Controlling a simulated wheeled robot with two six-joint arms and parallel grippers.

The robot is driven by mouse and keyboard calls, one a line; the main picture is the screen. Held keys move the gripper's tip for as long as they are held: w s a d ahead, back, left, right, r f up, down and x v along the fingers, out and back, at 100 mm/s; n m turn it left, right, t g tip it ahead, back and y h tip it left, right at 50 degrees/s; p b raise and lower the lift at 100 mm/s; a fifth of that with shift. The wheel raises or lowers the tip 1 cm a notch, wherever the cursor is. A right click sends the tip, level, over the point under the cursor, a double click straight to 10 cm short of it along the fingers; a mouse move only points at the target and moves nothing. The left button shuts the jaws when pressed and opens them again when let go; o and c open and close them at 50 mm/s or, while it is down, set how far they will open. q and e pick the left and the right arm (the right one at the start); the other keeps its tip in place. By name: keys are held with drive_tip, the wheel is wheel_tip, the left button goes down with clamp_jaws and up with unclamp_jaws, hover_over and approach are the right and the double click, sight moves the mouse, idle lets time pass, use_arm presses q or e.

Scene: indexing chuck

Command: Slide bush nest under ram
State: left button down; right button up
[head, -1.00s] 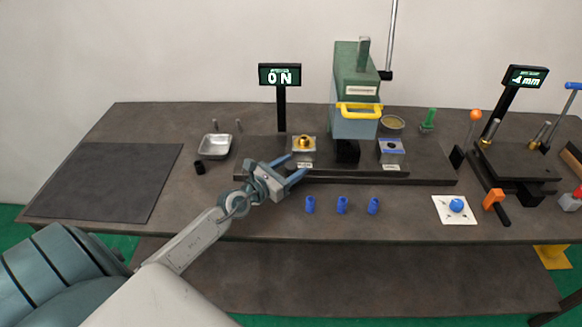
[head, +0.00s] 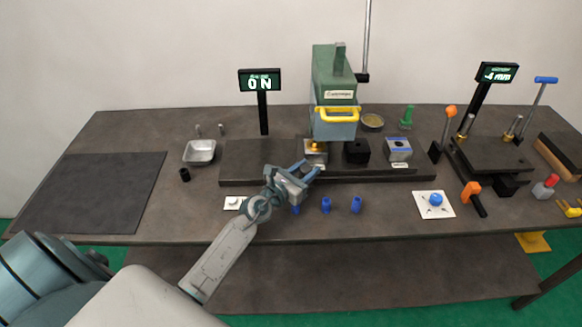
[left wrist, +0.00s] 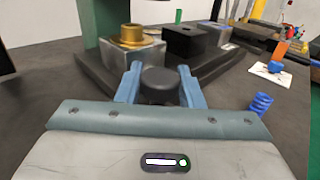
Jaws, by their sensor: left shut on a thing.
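The nest also shows in the left wrist view (left wrist: 143,52). A black block (head: 356,152) and a blue-topped silver block (head: 398,150) stand right of it on the same dark rail. My left gripper (head: 312,172) is shut on a dark round knob (left wrist: 160,84) in front of the nest. My right gripper is not in view.
Several blue cylinders (head: 326,205) stand in front of the rail. A white card with a blue ball (head: 436,200) lies at right. A metal tray (head: 199,151) and a black ring (head: 185,174) are at left. A lit display (head: 260,81) reads ON.

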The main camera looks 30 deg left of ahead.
use_arm(q)
drive_tip(key=shift+w+d, duration=0.1)
drive_tip(key=shift+d, duration=0.05)
drive_tip(key=c, duration=1)
unclamp_jaws()
drive_tip(key=shift+c, duration=0.2)
drive_tip(key=v, duration=1.1)
drive_tip(key=shift+b, duration=0.3)
